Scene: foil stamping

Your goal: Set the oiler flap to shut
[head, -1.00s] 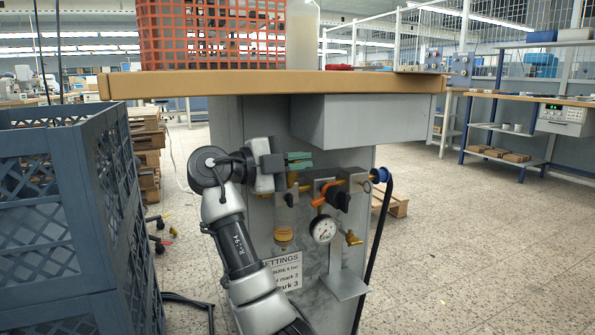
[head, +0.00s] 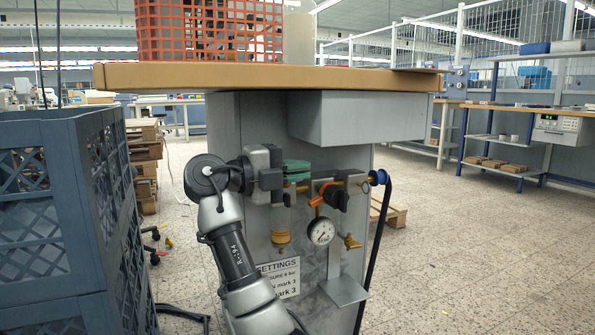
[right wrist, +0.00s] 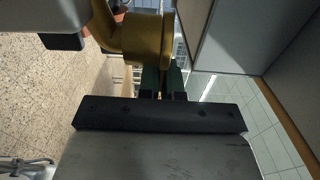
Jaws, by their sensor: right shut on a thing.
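The air unit is mounted on the grey side of the bench cabinet, with an amber bowl (head: 281,236), a pressure gauge (head: 320,231) and an orange lever with a black knob (head: 341,200). My right gripper (head: 298,171) is at the upper left of this unit, above the bowl, with its green fingers pointing right. In the right wrist view the fingers (right wrist: 164,80) are close together at the lower edge of a gold-coloured body (right wrist: 150,40). They are shut on a small part there, apparently the oiler flap, which they hide. My left gripper is out of view.
A settings label (head: 279,277) is below the unit. The wooden bench top (head: 250,77) and a grey box (head: 370,117) overhang it. A black hose (head: 376,235) hangs at the right. Blue-grey crates (head: 60,210) stand at the left.

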